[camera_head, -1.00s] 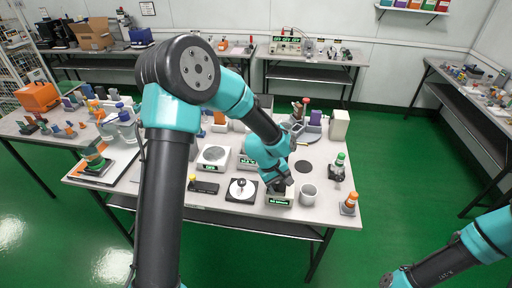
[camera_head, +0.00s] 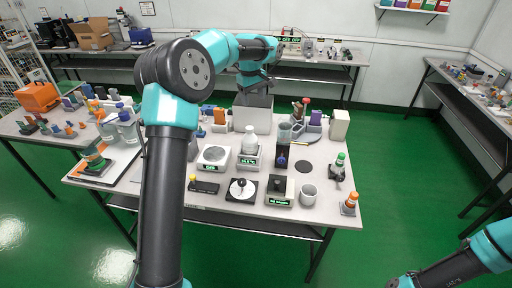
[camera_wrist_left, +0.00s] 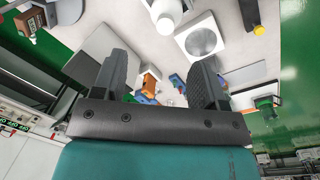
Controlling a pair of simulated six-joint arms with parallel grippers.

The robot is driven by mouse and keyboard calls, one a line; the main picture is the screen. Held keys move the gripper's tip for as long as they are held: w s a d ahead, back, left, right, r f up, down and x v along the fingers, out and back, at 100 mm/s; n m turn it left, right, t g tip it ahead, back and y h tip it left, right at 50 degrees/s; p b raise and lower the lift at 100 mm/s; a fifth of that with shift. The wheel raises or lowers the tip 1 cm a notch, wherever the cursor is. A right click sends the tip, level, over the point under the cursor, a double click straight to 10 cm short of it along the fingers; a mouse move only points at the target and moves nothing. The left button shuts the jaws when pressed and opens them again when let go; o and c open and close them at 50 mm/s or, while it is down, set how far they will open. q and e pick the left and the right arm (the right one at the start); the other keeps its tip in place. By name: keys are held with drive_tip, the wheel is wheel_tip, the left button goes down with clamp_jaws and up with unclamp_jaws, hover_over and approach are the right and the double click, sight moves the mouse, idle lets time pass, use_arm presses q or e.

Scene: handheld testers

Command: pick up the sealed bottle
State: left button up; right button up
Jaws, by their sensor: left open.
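A white bottle (camera_head: 250,140) stands upright on a scale with a green display (camera_head: 248,160) near the middle of the table; it also shows at the top of the left wrist view (camera_wrist_left: 167,10). A smaller bottle with a green cap (camera_head: 340,160) stands at the right of the table. I cannot tell from the frames which one is sealed. My left gripper (camera_head: 254,90) is open and apart from both, above the back of the table near a pale grey box (camera_head: 253,118). Its spread fingers show in the left wrist view (camera_wrist_left: 160,82) with nothing held.
A tall dark container (camera_head: 283,155) stands right of the white bottle. A round-topped plate device (camera_head: 214,155) is to the left. Little room is free between items.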

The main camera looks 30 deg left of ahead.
sight(250, 128)
use_arm(q)
drive_tip(key=shift+w+a+r+g+y, duration=0.2)
drive_tip(key=shift+w+a, duration=0.1)
drive_tip(key=shift+a, duration=0.2)
drive_tip(key=shift+w+a+r+g+y, duration=0.1)
drive_tip(key=shift+w+a+r+y, duration=0.15)
drive_tip(key=shift+a, duration=0.25)
drive_tip(key=shift+f, duration=0.2)
wheel_tip(250, 128, down, 12)
drive_tip(key=shift+f, duration=0.1)
drive_tip(key=shift+s+a+f, duration=0.1)
drive_tip(key=shift+a+f, duration=0.05)
drive_tip(key=shift+f, duration=2.35)
drive_tip(key=shift+c, duration=0.5)
clamp_jaws()
